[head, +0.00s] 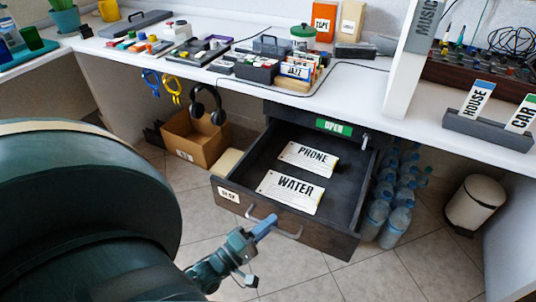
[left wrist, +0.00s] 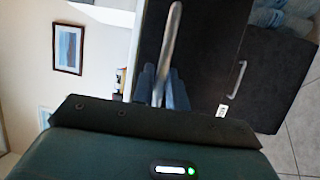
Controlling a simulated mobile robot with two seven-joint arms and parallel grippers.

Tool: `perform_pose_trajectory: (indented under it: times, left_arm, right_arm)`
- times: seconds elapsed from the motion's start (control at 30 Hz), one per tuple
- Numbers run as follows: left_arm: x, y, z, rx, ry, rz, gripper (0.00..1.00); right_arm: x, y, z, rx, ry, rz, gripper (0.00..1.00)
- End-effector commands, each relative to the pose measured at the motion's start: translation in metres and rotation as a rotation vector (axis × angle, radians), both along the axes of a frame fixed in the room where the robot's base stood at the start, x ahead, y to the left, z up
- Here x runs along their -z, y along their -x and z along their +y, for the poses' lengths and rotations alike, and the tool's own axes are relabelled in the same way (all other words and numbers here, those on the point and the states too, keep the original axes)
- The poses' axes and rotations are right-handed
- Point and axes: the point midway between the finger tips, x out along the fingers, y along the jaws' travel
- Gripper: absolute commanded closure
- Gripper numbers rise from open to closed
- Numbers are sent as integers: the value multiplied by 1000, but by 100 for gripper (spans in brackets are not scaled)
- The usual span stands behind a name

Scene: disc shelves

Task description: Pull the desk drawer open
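The desk drawer (head: 342,212) is pulled out from under the desk in the head view. It is dark, with a pale bar handle (head: 287,234) on its front. Two cards, PHONE (head: 308,158) and WATER (head: 290,192), lie inside. My left gripper (head: 264,226) is at the handle, its blue fingers over the bar. In the left wrist view the handle (left wrist: 172,40) runs between the two fingers (left wrist: 163,88), which sit close on either side. My right gripper is in neither view.
Water bottles (head: 398,195) stand close to the drawer's right side, with a white bin (head: 475,202) further right. A cardboard box (head: 193,140) is left of the drawer. The desk top (head: 350,92) holds many small items. Tiled floor in front is clear.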

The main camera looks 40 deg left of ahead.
Motion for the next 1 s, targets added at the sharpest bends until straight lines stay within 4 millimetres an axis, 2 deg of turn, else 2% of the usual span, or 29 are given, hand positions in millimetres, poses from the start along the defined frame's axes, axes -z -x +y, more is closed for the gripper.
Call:
perform_pose_trajectory:
  times: [0.03, 0.2, 0.53, 0.67, 1.0]
  left_arm:
    - [0, 0, 0, 0, 0, 0, 81]
    - [0, 0, 0, 0, 1, 0, 68]
    - [2, 7, 0, 1, 0, 3, 68]
    - [5, 26, 4, 1, 1, 5, 68]
    - [18, 99, 16, 1, -1, 6, 68]
  right_arm:
    - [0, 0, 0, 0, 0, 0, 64]
    - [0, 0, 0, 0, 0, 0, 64]
    - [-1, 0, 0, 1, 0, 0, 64]
    - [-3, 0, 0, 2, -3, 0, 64]
    - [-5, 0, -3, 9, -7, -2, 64]
